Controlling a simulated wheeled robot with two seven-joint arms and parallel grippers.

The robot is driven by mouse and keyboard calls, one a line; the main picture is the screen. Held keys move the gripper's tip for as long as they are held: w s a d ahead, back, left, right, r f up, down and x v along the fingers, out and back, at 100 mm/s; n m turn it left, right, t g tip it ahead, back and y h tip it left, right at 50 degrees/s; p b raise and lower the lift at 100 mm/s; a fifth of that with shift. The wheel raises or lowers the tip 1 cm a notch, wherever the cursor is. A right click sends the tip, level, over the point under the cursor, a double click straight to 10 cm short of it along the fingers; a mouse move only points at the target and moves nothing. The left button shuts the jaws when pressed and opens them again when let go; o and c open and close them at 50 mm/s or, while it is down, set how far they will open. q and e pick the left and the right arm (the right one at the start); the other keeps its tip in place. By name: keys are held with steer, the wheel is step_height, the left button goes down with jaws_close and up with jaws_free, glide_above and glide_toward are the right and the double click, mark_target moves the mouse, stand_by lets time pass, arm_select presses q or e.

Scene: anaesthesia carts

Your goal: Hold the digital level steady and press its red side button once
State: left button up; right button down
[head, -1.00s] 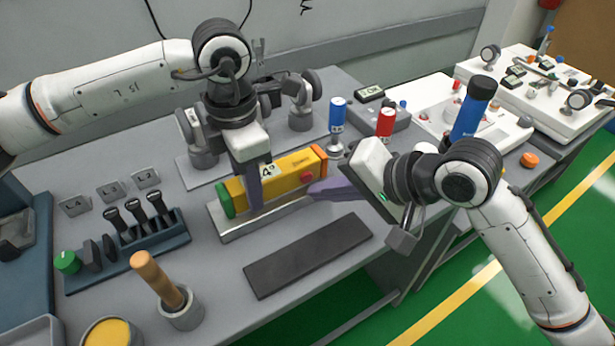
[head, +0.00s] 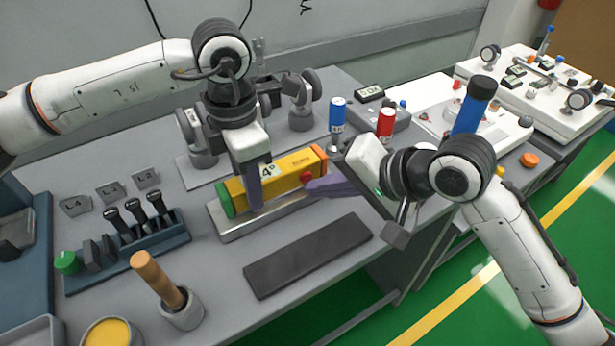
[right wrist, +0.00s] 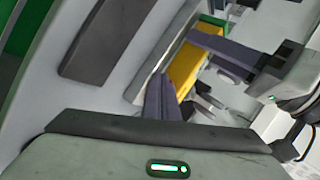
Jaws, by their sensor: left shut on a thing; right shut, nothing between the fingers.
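The digital level (head: 285,177) is a yellow bar with a green left end, an orange right end and a small display. It lies in a grey metal tray (head: 235,229) on the bench. Its red side button (head: 307,177) faces the front near the right end. My left gripper (head: 255,188) is shut on the level from above. My right gripper (head: 314,187) is shut and empty, its purple fingertips at the button; whether they touch it I cannot tell.
A dark flat mat (head: 308,256) lies in front of the tray. A blue holder (head: 130,250) with black-handled tools stands at left. A wooden-handled tool (head: 158,278) stands in a cup. Blue and red cylinders (head: 386,124) stand behind my right gripper.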

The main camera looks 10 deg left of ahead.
steer(key=shift+w+a, duration=0.35)
steer(key=shift+w, duration=0.1)
stand_by(0.9)
arm_select(q)
steer(key=shift+d, duration=0.1)
arm_select(e)
steer(key=shift+d, duration=0.1)
steer(key=shift+s+d, duration=0.55)
steer(key=shift+s, duration=0.25)
steer(key=shift+s+d, duration=0.8)
steer(key=shift+s, duration=0.2)
steer(key=shift+s+d, duration=0.75)
steer(key=shift+s, duration=0.2)
arm_select(q)
steer(key=o, duration=1.3)
